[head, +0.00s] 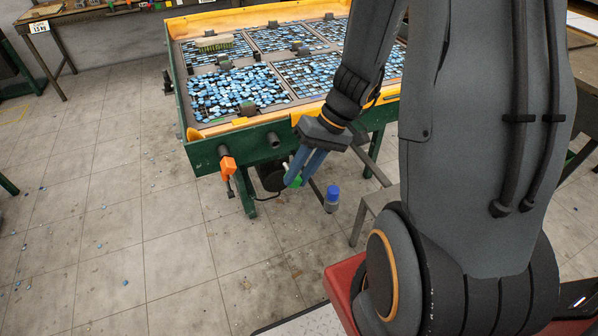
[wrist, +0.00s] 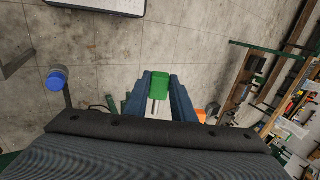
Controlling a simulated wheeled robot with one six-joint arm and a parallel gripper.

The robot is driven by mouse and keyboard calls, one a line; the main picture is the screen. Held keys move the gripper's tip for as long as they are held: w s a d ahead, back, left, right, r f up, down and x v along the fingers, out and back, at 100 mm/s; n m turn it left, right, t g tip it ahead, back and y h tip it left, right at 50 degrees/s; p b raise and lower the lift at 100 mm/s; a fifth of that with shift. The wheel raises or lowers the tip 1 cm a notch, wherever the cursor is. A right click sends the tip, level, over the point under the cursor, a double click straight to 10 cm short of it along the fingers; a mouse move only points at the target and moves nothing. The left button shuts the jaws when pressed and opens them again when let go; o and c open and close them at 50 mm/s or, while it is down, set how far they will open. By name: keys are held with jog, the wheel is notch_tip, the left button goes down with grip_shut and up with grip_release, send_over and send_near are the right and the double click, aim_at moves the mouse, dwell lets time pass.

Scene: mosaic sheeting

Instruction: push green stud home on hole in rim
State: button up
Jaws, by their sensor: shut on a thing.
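My gripper (head: 298,180) is shut on the green stud (head: 295,182), in front of and below the table's near green side. In the wrist view the green stud (wrist: 160,85) sits between my blue fingers (wrist: 158,92). Its pale metal pin (wrist: 155,107) points toward the bottom of the picture. The table has a yellow rim (head: 270,115) over a green frame (head: 205,155). Dark round fittings (head: 273,140) stick out of the near side. I cannot make out the hole. The stud looks apart from the rim.
An orange block (head: 228,165) hangs on the near green side, left of my gripper. A blue-capped bottle (head: 332,198) stands to the right. Blue mosaic pieces (head: 235,92) fill trays on the table. The tiled floor (head: 150,250) at left is mostly clear.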

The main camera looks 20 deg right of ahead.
jog(key=shift+r, duration=0.1)
jog(key=shift+d+r, duration=0.1)
jog(key=shift+r, duration=0.05)
jog(key=shift+w, duration=2.8)
jog(key=shift+w, duration=0.7)
jog(key=shift+w, duration=0.3)
jog(key=shift+w+b, duration=0.3)
jog(key=shift+w, duration=0.05)
jog(key=shift+w, duration=0.35)
jog(key=shift+w, duration=0.65)
jog(key=shift+w, duration=0.35)
